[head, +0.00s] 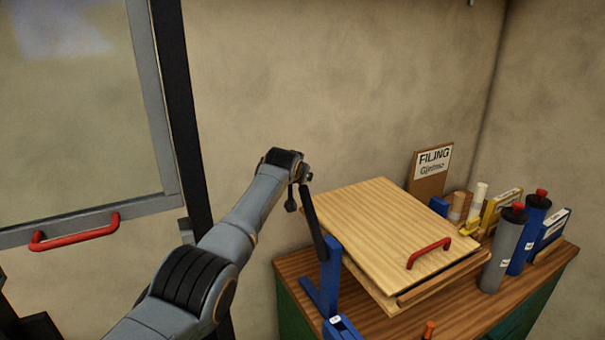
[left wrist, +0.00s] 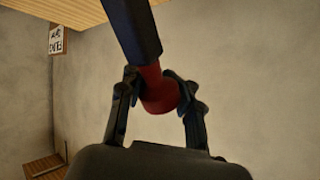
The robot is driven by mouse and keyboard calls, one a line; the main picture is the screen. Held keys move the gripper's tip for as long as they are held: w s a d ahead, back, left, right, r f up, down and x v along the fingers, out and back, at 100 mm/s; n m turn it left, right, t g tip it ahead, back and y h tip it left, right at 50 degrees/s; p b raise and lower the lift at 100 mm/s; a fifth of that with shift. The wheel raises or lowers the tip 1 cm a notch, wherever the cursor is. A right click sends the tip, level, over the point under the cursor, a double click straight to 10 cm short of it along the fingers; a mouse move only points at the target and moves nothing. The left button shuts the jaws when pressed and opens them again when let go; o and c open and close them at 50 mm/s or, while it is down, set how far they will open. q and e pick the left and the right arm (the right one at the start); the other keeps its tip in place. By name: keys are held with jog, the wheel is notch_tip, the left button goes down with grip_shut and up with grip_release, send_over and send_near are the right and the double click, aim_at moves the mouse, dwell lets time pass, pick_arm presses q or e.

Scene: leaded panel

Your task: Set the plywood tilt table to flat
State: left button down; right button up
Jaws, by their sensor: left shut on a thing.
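The plywood tilt table (head: 375,220) sits on a wooden bench, its top board above a lower board with a narrow gap along the front right edge. A red handle (head: 428,252) is on the top board near that edge. At the table's left side a black lever (head: 313,222) rises steeply from a blue bracket (head: 331,275). My left gripper (head: 300,185) is at the lever's upper end, partly hidden in the head view. In the left wrist view my left gripper (left wrist: 157,88) is shut on the lever's red knob (left wrist: 158,92). My right gripper is not in view.
Grey and blue bottles with red caps (head: 502,248) (head: 529,232) and small boxes stand right of the table. A sign (head: 431,165) stands behind it. A framed glass panel with a red handle (head: 75,232) is at the left. A plain wall is behind.

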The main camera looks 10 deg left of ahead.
pick_arm(q)
jog(key=shift+a+f, duration=0.45)
jog(key=shift+f, duration=0.2)
jog(key=c, duration=1.1)
grip_release()
jog(key=shift+a, duration=0.1)
jog(key=shift+c, duration=0.2)
jog(key=shift+o, duration=1.1)
jog(key=shift+a+r, duration=0.1)
jog(key=shift+a, duration=0.15)
jog(key=shift+s+d+r, duration=0.1)
jog(key=shift+d+r, duration=0.1)
jog(key=shift+r, duration=0.05)
jog(key=shift+r, duration=0.1)
jog(key=shift+s+r, duration=0.35)
jog(key=v, duration=1.1)
jog(key=shift+f, duration=0.1)
